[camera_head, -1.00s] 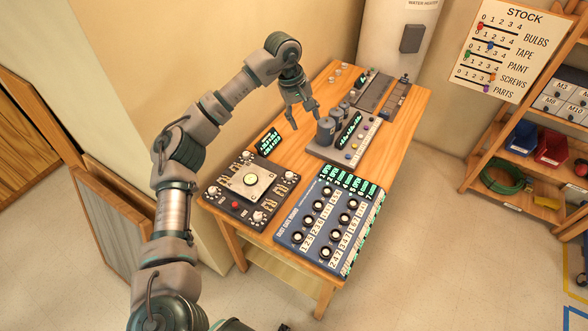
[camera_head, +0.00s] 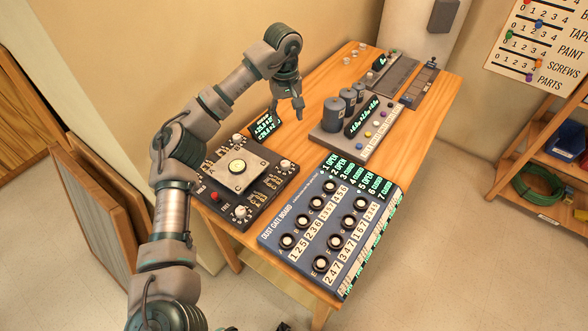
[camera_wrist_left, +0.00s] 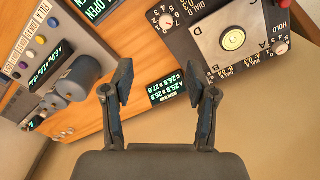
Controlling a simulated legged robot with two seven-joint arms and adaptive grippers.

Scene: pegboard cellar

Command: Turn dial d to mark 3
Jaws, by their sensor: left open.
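The black dial panel (camera_head: 258,203) lies on the near left of the table, with a dial near each visible corner around a square plate with a yellow round button (camera_head: 237,166). The right-hand dial (camera_head: 285,165) also shows in the left wrist view (camera_wrist_left: 168,22); its small label may read DIAL D, but I cannot be sure. Its pointer setting is too small to read. Another dial (camera_wrist_left: 281,47) shows at the right. My left gripper (camera_head: 287,110) is open and empty, above the table beyond the panel, touching no dial.
A small green-lit display (camera_head: 263,126) stands behind the panel, close to my gripper. The blue Dust Gate Board (camera_head: 285,262) lies to the right. Grey cylinders (camera_head: 333,113) stand on a box farther back. Bare wood (camera_head: 303,141) lies between.

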